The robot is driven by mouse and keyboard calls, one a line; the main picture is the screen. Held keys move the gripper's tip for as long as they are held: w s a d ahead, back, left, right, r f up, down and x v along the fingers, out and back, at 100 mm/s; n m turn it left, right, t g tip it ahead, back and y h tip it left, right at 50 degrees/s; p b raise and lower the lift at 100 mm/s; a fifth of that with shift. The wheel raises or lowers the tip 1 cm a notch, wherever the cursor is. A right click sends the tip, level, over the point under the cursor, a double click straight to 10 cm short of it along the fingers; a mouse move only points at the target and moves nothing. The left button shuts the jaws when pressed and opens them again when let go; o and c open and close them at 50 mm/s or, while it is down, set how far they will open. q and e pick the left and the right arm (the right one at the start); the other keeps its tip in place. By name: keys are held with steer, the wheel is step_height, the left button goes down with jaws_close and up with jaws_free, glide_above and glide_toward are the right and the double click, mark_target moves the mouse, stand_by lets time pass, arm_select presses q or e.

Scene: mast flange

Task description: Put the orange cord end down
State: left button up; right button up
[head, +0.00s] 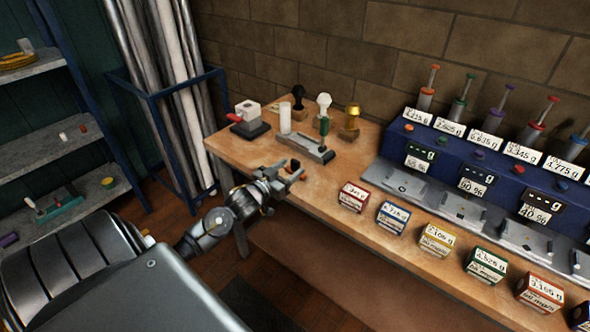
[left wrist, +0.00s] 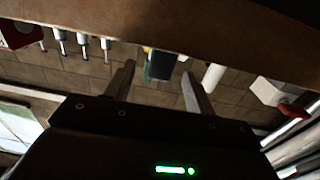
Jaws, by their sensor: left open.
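My left gripper (head: 291,171) is at the front edge of the wooden workbench, towards its left end. In the left wrist view its two fingers (left wrist: 158,72) stand apart, with nothing seen held between them. A small dark reddish thing (head: 293,163) shows right by the fingertips in the head view; I cannot tell whether it is the cord end. I cannot make out an orange cord for certain in either view. My right gripper is not in view.
Labelled boxes (head: 354,197) line the front edge. A blue dispenser unit (head: 455,152) stands at right. Shelves (head: 60,146) are at left.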

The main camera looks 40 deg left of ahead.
mark_target(294, 165)
arm_select(q)
steer(key=shift+w+f+p, duration=0.1)
steer(key=shift+w+p, duration=0.5)
steer(key=shift+w, duration=2)
steer(key=shift+c, duration=0.4)
steer(key=c, duration=1.1)
steer(key=shift+o, duration=0.2)
